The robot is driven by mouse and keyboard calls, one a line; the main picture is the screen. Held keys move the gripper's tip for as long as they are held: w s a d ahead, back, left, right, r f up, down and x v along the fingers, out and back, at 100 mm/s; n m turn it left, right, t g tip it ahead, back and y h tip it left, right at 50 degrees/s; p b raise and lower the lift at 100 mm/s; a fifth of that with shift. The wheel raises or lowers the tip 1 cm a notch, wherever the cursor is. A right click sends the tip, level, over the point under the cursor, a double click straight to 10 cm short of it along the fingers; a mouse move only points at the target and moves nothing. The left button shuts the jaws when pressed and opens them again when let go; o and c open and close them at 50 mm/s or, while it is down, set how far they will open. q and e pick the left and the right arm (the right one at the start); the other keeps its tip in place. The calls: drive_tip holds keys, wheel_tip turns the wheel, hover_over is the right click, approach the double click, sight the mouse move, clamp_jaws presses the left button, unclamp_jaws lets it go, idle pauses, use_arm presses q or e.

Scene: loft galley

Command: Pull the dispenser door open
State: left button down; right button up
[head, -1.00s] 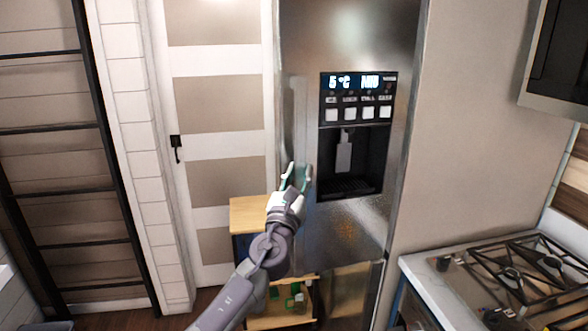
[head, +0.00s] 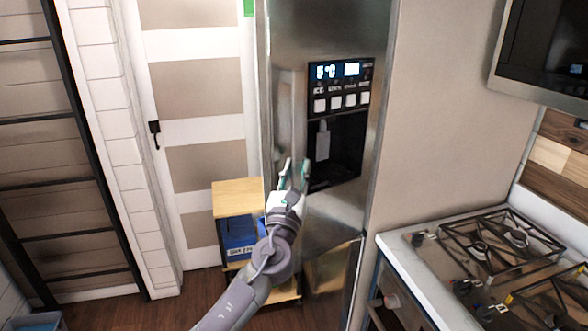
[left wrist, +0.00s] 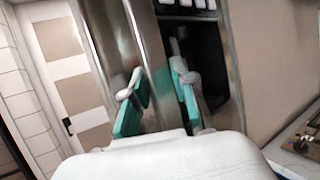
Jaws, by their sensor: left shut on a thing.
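The dispenser door (head: 330,210) is the tall steel fridge door with a dark dispenser recess (head: 347,150), a lit display and several white buttons. Its vertical steel handle (head: 287,110) runs along the door's left side. My left gripper (head: 294,174) is at the lower part of this handle and is shut on it. In the left wrist view its teal-padded fingers (left wrist: 158,95) stand on either side of the handle (left wrist: 150,50), with the dispenser recess to the right. The fingers partly hide the handle's lower end. I cannot tell whether the door stands ajar. My right gripper is not in view.
A small wooden cart (head: 238,190) with a blue bin (head: 238,232) stands left of the fridge, close to my left arm. A gas hob (head: 500,250) on a counter is at the right. A white panelled door (head: 195,100) and a dark ladder (head: 62,150) are at the left.

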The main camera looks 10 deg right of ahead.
use_arm(q)
drive_tip(key=shift+d+r, duration=0.15)
drive_tip(key=c, duration=1.3)
unclamp_jaws()
drive_tip(key=o, duration=0.4)
drive_tip(key=shift+d, duration=0.25)
drive_tip(key=shift+a, duration=0.15)
drive_tip(key=shift+s+a+f, duration=0.1)
drive_tip(key=shift+a+f, duration=0.1)
drive_tip(key=shift+f, duration=0.05)
drive_tip(key=v, duration=1.1)
drive_tip(key=shift+s+d+f, duration=0.15)
drive_tip(key=shift+s, duration=0.1)
drive_tip(key=shift+f, duration=0.1)
